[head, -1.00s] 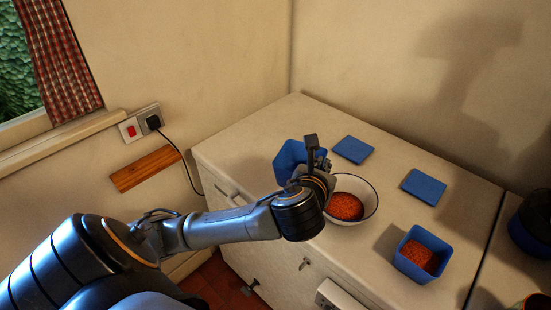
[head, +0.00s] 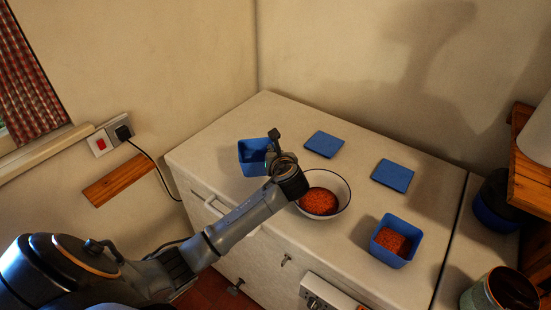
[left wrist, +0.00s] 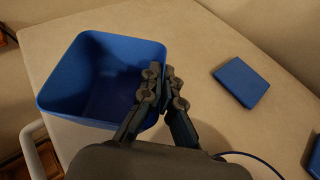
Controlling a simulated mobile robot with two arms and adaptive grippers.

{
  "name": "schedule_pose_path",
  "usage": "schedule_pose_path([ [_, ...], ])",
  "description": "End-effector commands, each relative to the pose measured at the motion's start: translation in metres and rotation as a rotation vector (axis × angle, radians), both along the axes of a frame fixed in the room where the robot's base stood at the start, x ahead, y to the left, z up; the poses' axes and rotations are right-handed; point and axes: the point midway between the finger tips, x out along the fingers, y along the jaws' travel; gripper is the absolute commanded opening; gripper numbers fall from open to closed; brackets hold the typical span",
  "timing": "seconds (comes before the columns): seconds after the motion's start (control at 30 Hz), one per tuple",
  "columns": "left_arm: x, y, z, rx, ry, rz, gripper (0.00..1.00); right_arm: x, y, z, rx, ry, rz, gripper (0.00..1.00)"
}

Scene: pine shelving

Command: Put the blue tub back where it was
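The empty-looking blue tub (head: 252,158) is upright at the back left of the white counter, left of the bowl. My left gripper (head: 276,150) is at its right wall. In the left wrist view the tub (left wrist: 88,108) opens upward, and the gripper (left wrist: 163,88) has one finger inside and one outside, pinching the wall. I cannot tell whether the tub's base touches the counter. A second blue tub (head: 397,240) with orange-red contents stands at the front right. My right gripper is not in view.
A white bowl (head: 343,203) holding orange-red food stands close by my left wrist. Two flat blue lids (head: 324,144) (head: 393,175) lie behind it. The counter (head: 215,152) ends close to the tub's left. A mug and wooden shelf (head: 530,165) are at right.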

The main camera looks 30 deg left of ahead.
Motion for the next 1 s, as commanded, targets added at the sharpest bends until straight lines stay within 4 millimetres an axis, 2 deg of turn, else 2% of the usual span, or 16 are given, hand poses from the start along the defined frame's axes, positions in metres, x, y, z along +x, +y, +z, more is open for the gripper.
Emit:
schedule_pose_path([
  [0.3,0.018,0.002,-0.021,0.001,0.001,-0.002,0.00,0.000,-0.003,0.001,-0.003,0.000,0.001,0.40],
  [0.5,0.016,0.002,-0.047,0.000,0.002,-0.002,0.00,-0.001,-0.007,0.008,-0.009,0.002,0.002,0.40],
  [0.9,0.016,0.002,-0.053,0.001,0.001,-0.003,0.00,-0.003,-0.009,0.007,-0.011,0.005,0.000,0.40],
  [1.0,0.016,0.002,-0.053,0.000,0.000,-0.002,0.20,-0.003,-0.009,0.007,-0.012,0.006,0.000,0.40],
])
